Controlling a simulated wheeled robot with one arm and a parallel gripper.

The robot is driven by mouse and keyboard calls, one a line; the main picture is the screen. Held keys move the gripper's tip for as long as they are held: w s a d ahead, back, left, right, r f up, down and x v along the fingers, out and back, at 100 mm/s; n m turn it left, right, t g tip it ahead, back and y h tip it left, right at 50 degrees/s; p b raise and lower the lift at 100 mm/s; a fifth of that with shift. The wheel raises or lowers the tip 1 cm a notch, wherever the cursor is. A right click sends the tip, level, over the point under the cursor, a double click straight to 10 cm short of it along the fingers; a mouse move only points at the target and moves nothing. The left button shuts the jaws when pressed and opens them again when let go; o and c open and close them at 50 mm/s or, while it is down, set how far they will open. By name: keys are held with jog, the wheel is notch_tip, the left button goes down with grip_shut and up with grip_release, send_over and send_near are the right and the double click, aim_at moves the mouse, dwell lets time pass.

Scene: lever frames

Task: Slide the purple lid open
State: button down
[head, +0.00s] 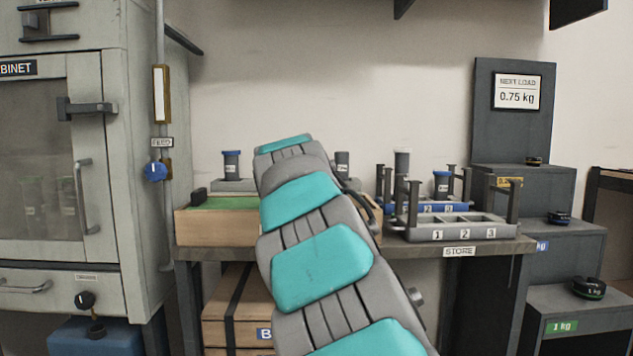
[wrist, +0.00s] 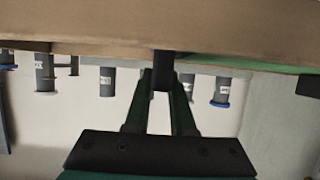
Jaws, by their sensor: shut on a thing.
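No purple surface shows in either view. A wooden box (head: 215,224) stands on the bench in the head view, its right part hidden behind my arm. A green lid (head: 228,203) with a dark knob (head: 198,195) covers its left part. In the wrist view, which looks upside down, the box's wooden wall (wrist: 100,28) fills the top. My gripper (wrist: 161,88) is shut on a dark upright handle (wrist: 162,66) at the box. The lid under that handle is hidden, so its colour cannot be told. The head view hides my gripper behind the arm.
Grey cylinders stand behind the box, one with a blue top (head: 231,163). A numbered grey rack (head: 455,230) stands to the right on the bench. A cabinet (head: 110,150) with a projecting handle closes off the left side. Dark stepped stands (head: 545,185) are at the right.

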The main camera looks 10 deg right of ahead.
jog(key=shift+w+a+r, duration=0.1)
jog(key=shift+a, duration=0.55)
jog(key=c, duration=0.8)
grip_release()
jog(key=shift+o, duration=0.2)
jog(key=v, duration=0.7)
jog(key=shift+s, duration=0.4)
jog(key=shift+r, duration=0.1)
